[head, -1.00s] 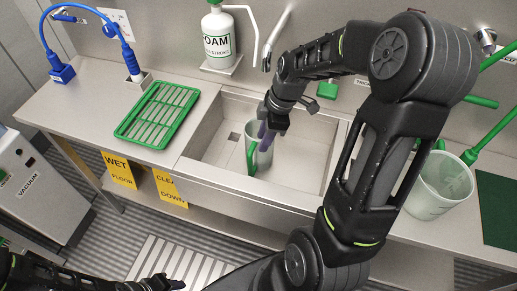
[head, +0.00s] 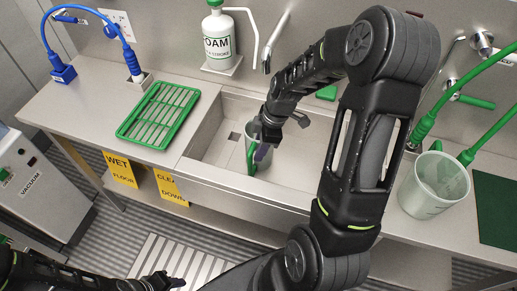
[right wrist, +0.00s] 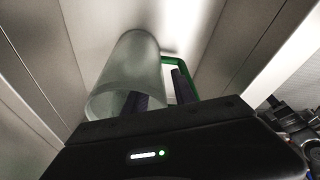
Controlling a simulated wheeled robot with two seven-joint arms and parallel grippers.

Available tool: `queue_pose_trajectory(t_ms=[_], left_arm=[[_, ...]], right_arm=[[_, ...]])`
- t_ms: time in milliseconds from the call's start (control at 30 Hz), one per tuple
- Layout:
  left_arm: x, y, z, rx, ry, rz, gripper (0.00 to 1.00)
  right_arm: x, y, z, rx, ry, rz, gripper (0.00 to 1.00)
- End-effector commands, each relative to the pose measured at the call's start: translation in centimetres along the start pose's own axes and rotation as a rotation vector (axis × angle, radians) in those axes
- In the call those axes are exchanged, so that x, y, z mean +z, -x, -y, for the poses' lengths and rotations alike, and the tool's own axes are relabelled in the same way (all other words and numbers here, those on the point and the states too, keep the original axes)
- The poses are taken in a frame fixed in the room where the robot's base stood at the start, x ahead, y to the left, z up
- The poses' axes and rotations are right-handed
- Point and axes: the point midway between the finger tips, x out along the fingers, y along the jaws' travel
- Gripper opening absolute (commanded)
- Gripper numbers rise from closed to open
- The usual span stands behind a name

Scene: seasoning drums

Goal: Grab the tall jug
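The tall jug (head: 251,130) is grey and translucent with a green handle, and stands in the sink. My right gripper (head: 262,148) is down at the jug and hides part of it. In the right wrist view the jug (right wrist: 128,62) is left of centre, its open rim toward the camera. The two dark purple fingers of my right gripper (right wrist: 160,95) are apart: one shows at the jug's mouth, the other beside the green handle. I cannot tell whether they touch the jug. My left gripper (head: 165,282) is low in the head view, away from the sink; its opening is unclear.
The sink (head: 310,165) has raised walls around the jug. A green rack (head: 160,114) lies left of it. A wider clear jug (head: 433,186) stands on the right counter beside green hoses. A foam bottle (head: 218,42) and a spout (head: 275,42) are behind.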

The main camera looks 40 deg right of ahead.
Motion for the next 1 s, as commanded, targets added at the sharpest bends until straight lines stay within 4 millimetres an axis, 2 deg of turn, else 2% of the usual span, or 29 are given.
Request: queue_pose_trajectory(t_ms=[167, 567, 1000], left_arm=[[0.00, 0.00, -0.01, 0.000, 0.000, 0.000, 0.36], [0.00, 0.00, -0.01, 0.000, 0.000, 0.000, 0.36], [0.00, 0.01, -0.01, 0.000, 0.000, 0.000, 0.36]], right_arm=[[-0.01, 0.02, 0.00, 0.000, 0.000, 0.000, 0.32], [-0.01, 0.02, 0.00, 0.000, 0.000, 0.000, 0.00], [-0.01, 0.01, 0.02, -0.001, 0.000, 0.000, 0.00]])
